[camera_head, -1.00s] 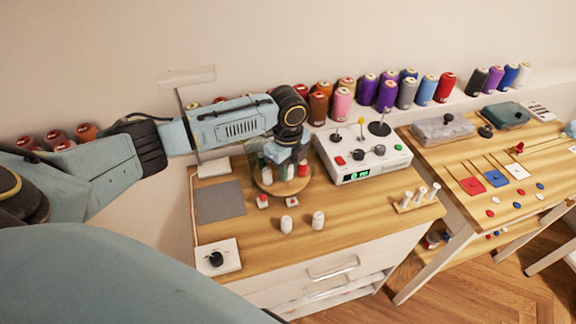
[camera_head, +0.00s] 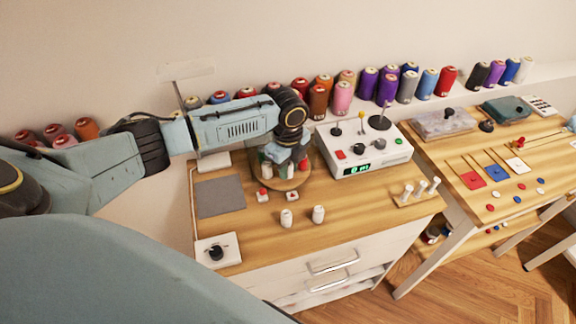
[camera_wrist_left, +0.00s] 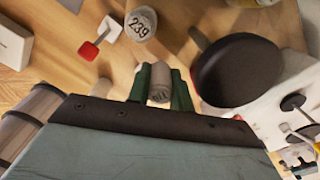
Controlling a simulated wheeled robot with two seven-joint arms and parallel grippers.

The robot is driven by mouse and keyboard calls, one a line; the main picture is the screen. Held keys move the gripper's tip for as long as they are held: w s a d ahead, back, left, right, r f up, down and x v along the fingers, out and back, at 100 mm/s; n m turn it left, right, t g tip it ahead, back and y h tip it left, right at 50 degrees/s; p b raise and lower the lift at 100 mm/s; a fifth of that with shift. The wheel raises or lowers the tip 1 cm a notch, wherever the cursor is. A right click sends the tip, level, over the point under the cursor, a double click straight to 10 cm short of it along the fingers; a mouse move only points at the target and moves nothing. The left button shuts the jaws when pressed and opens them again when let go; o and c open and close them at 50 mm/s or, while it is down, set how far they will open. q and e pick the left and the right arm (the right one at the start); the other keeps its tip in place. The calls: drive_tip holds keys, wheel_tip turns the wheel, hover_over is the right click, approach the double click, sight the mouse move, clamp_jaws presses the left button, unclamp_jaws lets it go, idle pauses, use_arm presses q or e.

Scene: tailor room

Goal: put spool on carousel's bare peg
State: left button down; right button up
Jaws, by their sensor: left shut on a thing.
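My left gripper (camera_head: 282,166) is over the carousel (camera_head: 293,183), a round wooden-toned stand beside the control box. In the left wrist view its green fingers (camera_wrist_left: 160,88) are shut on a small grey-white spool (camera_wrist_left: 160,82), which is gripped end-on to the camera. Other spools on the carousel are partly hidden by the hand, and I cannot make out a bare peg. Two white spools (camera_head: 286,218) (camera_head: 318,214) stand upright on the table in front. My right gripper is not in view.
A white control box (camera_head: 365,155) with levers stands close on the right. Small red-topped switches (camera_head: 263,196) lie in front of the carousel. A grey mat (camera_head: 220,197) and a knob plate (camera_head: 217,252) are at left. Thread cones (camera_head: 341,97) line the shelf behind.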

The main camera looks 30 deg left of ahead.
use_arm(q)
drive_tip(key=shift+f, duration=0.15)
drive_tip(key=shift+f, duration=0.55)
drive_tip(key=c, duration=1.2)
unclamp_jaws()
drive_tip(key=shift+o, duration=0.2)
drive_tip(key=shift+r, duration=0.1)
wheel_tip(320, 180, up, 13)
drive_tip(key=p, duration=0.1)
drive_tip(key=shift+r, duration=0.15)
